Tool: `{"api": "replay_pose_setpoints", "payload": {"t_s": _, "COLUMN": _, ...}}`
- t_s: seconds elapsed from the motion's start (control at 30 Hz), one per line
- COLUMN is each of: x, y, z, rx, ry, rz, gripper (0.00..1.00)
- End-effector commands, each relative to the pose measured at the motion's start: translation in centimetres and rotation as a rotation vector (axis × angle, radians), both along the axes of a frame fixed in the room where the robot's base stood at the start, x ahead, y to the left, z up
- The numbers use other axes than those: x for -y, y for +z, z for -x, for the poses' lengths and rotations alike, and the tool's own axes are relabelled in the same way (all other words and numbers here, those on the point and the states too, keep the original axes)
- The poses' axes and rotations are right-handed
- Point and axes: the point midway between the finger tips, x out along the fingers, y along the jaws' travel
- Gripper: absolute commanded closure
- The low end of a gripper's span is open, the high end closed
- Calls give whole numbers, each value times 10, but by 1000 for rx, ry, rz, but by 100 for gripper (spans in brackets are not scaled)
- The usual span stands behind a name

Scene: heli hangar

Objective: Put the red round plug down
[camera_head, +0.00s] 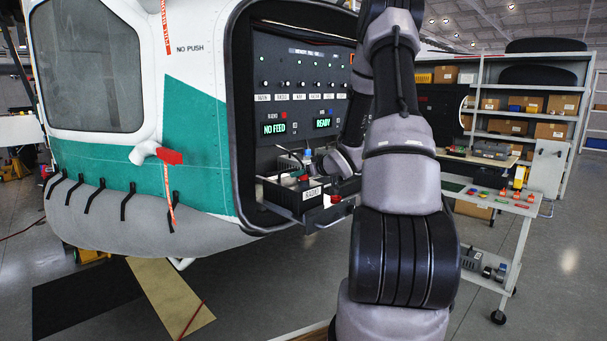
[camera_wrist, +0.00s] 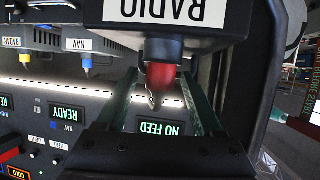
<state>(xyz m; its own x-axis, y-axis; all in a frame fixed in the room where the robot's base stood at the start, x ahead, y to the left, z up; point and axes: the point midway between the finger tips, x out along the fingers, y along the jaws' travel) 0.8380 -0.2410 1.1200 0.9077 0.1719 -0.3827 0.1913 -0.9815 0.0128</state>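The red round plug (camera_wrist: 160,75) shows in the wrist view between my fingertips, against a grey fitting of the unit marked RADIO (camera_wrist: 206,35). A silvery end points away from the unit. My gripper (camera_wrist: 160,85) has a greenish finger on each side of the plug, with narrow gaps visible, so it looks open around it. In the head view, the RADIO unit (camera_head: 311,209) sticks out of the helicopter bay, and a small red part (camera_head: 305,178) shows above its label. My arm hides much of this area. I cannot tell how firmly the plug is seated.
The bay panel (camera_head: 285,95) shows lit NO FEED and READY displays. Yellow (camera_wrist: 84,60) and blue plugs (camera_wrist: 31,58) are nearby. A cart (camera_head: 490,196) with small coloured parts stands right, before shelves (camera_head: 520,115). Open floor lies below the helicopter.

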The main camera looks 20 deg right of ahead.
Motion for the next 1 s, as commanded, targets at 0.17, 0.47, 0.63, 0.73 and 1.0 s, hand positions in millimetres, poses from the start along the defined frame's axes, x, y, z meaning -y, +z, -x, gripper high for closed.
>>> {"api": "replay_pose_setpoints", "payload": {"t_s": 0.17, "x": 0, "y": 0, "z": 0, "rx": 0, "ry": 0, "rz": 0, "gripper": 32}}
{"api": "replay_pose_setpoints", "payload": {"t_s": 0.47, "x": 6, "y": 15, "z": 26, "rx": 1, "ry": -3, "rz": 1, "gripper": 32}}
{"api": "replay_pose_setpoints", "payload": {"t_s": 0.63, "x": 13, "y": 29, "z": 61, "rx": 1, "ry": -3, "rz": 2, "gripper": 32}}
{"api": "replay_pose_setpoints", "payload": {"t_s": 0.73, "x": 16, "y": 37, "z": 79, "rx": 0, "ry": -4, "rz": 1, "gripper": 32}}
{"api": "replay_pose_setpoints", "payload": {"t_s": 1.0, "x": 21, "y": 49, "z": 107, "rx": 0, "ry": -3, "rz": 3, "gripper": 32}}
